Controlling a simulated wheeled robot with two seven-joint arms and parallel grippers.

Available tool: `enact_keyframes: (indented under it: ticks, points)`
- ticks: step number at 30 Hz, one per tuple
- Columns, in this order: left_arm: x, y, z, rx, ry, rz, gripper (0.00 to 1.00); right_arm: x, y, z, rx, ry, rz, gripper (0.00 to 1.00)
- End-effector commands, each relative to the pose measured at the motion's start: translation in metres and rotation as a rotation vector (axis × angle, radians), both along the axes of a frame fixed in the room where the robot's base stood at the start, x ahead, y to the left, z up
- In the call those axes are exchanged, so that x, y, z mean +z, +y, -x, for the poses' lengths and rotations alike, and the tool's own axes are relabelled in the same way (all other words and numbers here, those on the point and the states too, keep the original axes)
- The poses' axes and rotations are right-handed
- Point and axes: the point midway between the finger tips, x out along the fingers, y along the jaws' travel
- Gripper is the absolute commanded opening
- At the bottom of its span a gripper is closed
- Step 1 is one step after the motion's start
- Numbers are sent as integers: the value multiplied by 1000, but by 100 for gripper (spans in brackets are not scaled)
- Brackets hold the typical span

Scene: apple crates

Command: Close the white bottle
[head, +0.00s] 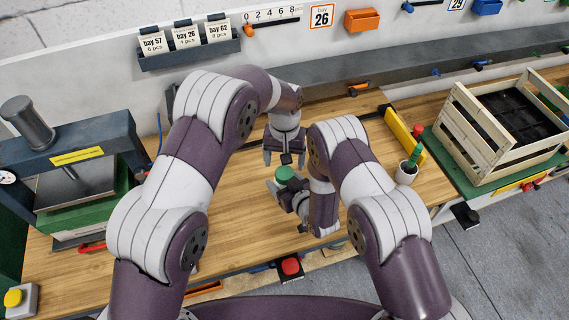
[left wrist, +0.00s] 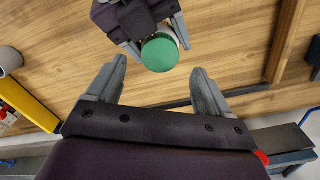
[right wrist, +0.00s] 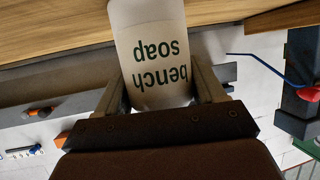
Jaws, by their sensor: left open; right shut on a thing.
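The white bottle (right wrist: 150,25), labelled "bench soap", is held between the fingers of my right gripper (right wrist: 160,82); it looks upside down in the right wrist view. Its green cap (head: 285,173) shows from above in the head view, and the cap (left wrist: 160,53) also shows in the left wrist view, over a sliver of white. I cannot tell how tightly the cap sits. My left gripper (head: 285,160) is open and empty, its fingers pointing toward the cap, apart from it. In the head view most of the bottle is hidden by the cap and my right gripper.
A wooden crate (head: 477,146) is at the right and a press (head: 113,138) at the left. A red button (head: 291,267) is at the front edge.

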Motion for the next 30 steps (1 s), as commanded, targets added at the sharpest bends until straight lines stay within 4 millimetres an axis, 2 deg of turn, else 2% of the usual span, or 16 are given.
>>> enact_keyframes:
  ticks: [4, 5, 8, 13, 15, 19, 22, 30]
  points:
    - [0, 0, 0, 0, 0, 0, 80, 0, 0, 0, 0, -1, 0, 0]
    - [0, 0, 0, 0, 0, 0, 77, 0, 0, 0, 0, -1, 0, 0]
    - [9, -2, -4, 9, -16, 6, 77, 0, 0, 0, 0, -1, 0, 0]
    - [30, -2, -5, 409, -18, 12, 77, 0, 0, 0, -1, -1, 0, 0]
    - [34, -1, -3, 578, -11, 10, 77, 0, 0, 0, -1, -1, 0, 0]
    - [35, 0, 0, 789, -1, 2, 77, 0, 0, 0, -1, -1, 0, 0]
    - [34, 0, 0, 849, 0, -1, 77, 0, 0, 0, -1, -1, 0, 0]
    - [34, 0, 0, 853, 0, -1, 77, 0, 0, 0, -1, -1, 0, 0]
